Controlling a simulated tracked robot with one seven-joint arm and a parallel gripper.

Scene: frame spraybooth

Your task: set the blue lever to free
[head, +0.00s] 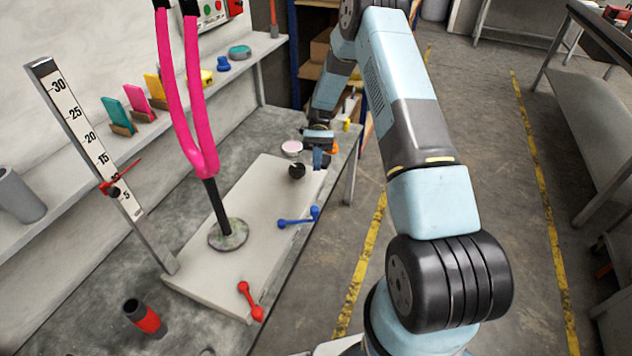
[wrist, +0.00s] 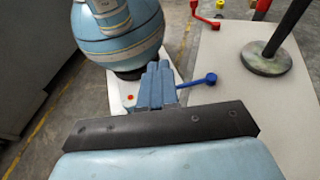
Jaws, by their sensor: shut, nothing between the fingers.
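The blue lever (head: 298,218) lies near the right edge of a pale board, with a rounded knob at one end and a hub at the other. I cannot read any marking for free. My gripper (head: 318,158) is over the far right end of the board, beyond the lever and apart from it. In the wrist view the shut fingers (wrist: 155,85) are empty and hide part of the blue lever; its knob (wrist: 211,78) shows just to their right.
The pale board (head: 200,287) also carries a red lever (head: 251,301), a black knob (head: 297,171) and a round base (head: 228,235) with a post and tall pink fork (head: 208,150). A scale post (head: 90,140) stands left. A red-black cylinder (head: 145,318) is at front.

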